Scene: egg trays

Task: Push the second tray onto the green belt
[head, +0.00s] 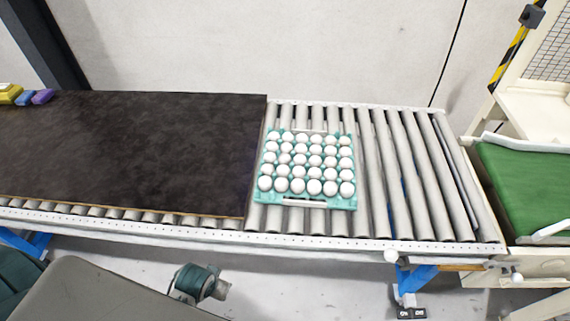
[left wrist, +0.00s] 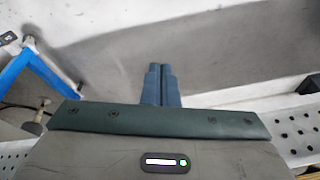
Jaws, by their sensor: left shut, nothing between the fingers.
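A teal egg tray (head: 263,198) filled with white eggs sits flat on the bare grey rollers, just right of the dark board. It is the only tray in view. The green belt (head: 525,185) is at the right edge of the head view, beyond the end of the rollers and apart from the tray. My left gripper (left wrist: 161,84) shows in the left wrist view with its two blue fingers together and nothing between them. It is not clearly seen in the head view, and no tray shows near it. My right gripper is not in view.
A dark board (head: 120,145) covers the left rollers, with yellow, blue and purple items (head: 25,96) at its far left. Bare rollers (head: 420,170) lie free between tray and belt. A white rail (head: 240,235) runs along the front. A wall stands behind.

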